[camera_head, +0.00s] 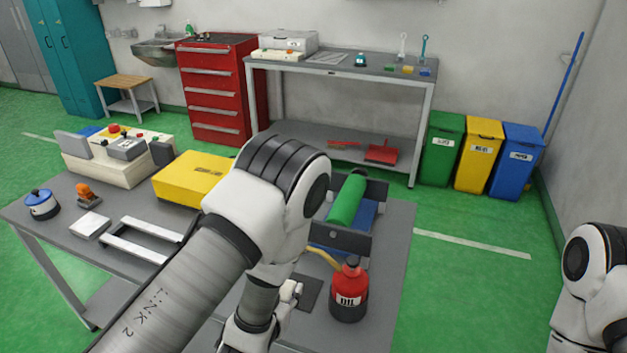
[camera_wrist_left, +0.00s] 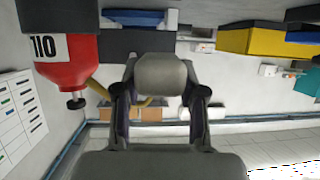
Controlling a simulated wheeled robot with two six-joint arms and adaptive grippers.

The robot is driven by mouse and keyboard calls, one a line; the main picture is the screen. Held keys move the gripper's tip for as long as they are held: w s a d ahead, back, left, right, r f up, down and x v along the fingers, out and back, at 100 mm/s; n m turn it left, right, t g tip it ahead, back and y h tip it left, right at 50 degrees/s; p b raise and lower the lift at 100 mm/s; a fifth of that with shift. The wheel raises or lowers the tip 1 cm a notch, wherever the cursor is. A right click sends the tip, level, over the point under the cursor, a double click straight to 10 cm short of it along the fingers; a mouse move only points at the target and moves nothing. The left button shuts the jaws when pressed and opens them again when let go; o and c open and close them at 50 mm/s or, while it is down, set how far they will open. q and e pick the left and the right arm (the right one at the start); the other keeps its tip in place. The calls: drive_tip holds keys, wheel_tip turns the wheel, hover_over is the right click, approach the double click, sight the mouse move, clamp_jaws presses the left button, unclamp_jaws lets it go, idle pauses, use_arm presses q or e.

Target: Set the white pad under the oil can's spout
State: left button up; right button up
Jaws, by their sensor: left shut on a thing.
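The red oil can (camera_head: 348,292) stands upright near the front right of the table, its yellow spout (camera_head: 322,256) reaching left. My left gripper (camera_head: 283,303) is left of the can, mostly hidden by my own arm. It is shut on a pale block, seemingly the white pad (camera_head: 290,289), near a dark square (camera_head: 309,293) on the table. Pad-to-table contact cannot be told. My right gripper is out of view.
A green roll (camera_head: 347,200) lies in a dark holder behind the can. A yellow box (camera_head: 193,178), a white frame (camera_head: 140,240) and a white block (camera_head: 90,225) are farther left on the table (camera_head: 390,245). The table's right edge is close to the can.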

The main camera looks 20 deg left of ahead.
use_arm(q)
drive_tip(key=shift+s+f, duration=0.1)
drive_tip(key=shift+f, duration=0.1)
drive_tip(key=f+m+h, duration=0.1)
drive_tip(key=s+d+f+m+h, duration=0.1)
drive_tip(key=h, duration=0.1)
drive_tip(key=s+f+m+g+h, duration=0.1)
drive_tip(key=shift+d+f+m, duration=0.25)
drive_tip(key=shift+d+m, duration=0.1)
drive_tip(key=shift+m, duration=0.05)
drive_tip(key=a+m+h, duration=0.1)
drive_tip(key=s+a+f+m+h, duration=0.1)
drive_tip(key=shift+a+f+g+h, duration=0.15)
drive_tip(key=shift+g+h, duration=0.15)
drive_tip(key=shift+g, duration=0.1)
drive_tip(key=s+a+r+n+y, duration=0.1)
drive_tip(key=s+a, duration=0.3)
drive_tip(key=a, duration=0.5)
drive_tip(key=s+a+r+n+t+y, duration=0.1)
drive_tip(key=s+a+n+y, duration=0.2)
drive_tip(key=a, duration=0.7)
drive_tip(key=shift+s+a+n+t+y, duration=0.3)
drive_tip(key=shift+s+n+y, duration=0.1)
drive_tip(key=shift+s+y, duration=0.35)
drive_tip(key=shift+w, duration=0.1)
